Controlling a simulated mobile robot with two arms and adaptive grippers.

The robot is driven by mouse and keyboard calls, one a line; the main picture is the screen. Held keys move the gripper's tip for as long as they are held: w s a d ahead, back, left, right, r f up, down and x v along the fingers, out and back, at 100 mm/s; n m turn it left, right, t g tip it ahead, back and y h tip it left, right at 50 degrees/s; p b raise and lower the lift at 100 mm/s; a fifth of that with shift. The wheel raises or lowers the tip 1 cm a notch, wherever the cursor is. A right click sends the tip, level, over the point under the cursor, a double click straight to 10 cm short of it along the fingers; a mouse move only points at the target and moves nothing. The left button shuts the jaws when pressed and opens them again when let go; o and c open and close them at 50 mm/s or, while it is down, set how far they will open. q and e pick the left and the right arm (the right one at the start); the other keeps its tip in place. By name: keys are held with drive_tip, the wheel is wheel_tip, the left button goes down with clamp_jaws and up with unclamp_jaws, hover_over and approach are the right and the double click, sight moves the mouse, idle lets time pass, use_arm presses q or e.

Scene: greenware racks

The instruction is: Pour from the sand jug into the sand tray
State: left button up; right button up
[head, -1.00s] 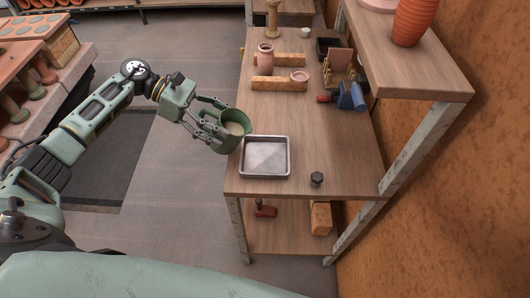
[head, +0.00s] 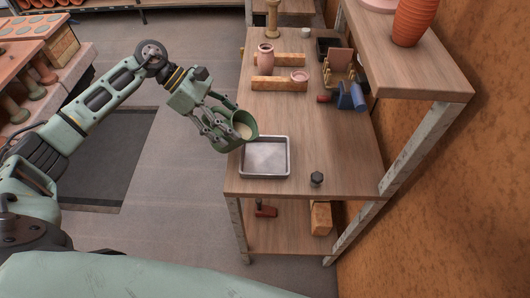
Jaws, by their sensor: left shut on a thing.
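The sand jug (head: 251,122) is green, with pale sand showing in its mouth. My left gripper (head: 222,128) is shut on the jug, its fingers around the jug's body. The jug is tilted to the right, its mouth beside and above the far left corner of the sand tray. The sand tray (head: 289,158) is a shallow grey metal tray lying flat near the front left of the wooden shelf. Its inside looks pale grey; whether sand lies in it I cannot tell. No stream of sand shows. My right gripper is not in view.
A small dark knob-like object (head: 317,179) stands right of the tray. Behind are a pink vase (head: 265,55), wooden blocks (head: 279,84) and a blue tool (head: 352,97). A shelf post (head: 420,150) stands at right. The shelf middle is bare.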

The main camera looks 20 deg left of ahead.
sight(214, 128)
use_arm(q)
drive_tip(key=shift+d+f+y, duration=0.2)
drive_tip(key=shift+d+y, duration=0.1)
drive_tip(key=shift+y, duration=0.75)
drive_tip(key=shift+d+f+y, duration=0.2)
drive_tip(key=shift+d+y, duration=0.05)
drive_tip(key=shift+y, duration=0.8)
idle(2.6)
drive_tip(key=shift+a+h, duration=0.25)
drive_tip(key=shift+h, duration=0.15)
drive_tip(key=h, duration=0.2)
drive_tip(key=a+h, duration=0.1)
drive_tip(key=shift+r+h, duration=0.3)
drive_tip(key=shift+a+r+h, duration=0.1)
drive_tip(key=shift+r+h, duration=0.05)
drive_tip(key=shift+h, duration=0.15)
drive_tip(key=shift+a+h, duration=0.1)
drive_tip(key=shift+h, duration=0.2)
drive_tip(key=shift+a+h, duration=0.55)
drive_tip(key=shift+h, duration=0.15)
drive_tip(key=shift+s+a+f+t+h, duration=0.1)
drive_tip(key=shift+a+f+t+h, duration=0.2)
drive_tip(key=shift+a+f+h, duration=0.8)
drive_tip(key=shift+s+a+f+h, duration=0.1)
drive_tip(key=shift+a+f+h, duration=0.3)
drive_tip(key=shift+a+h, duration=0.35)
drive_tip(key=shift+a+f+h, duration=0.4)
drive_tip(key=shift+h, duration=0.55)
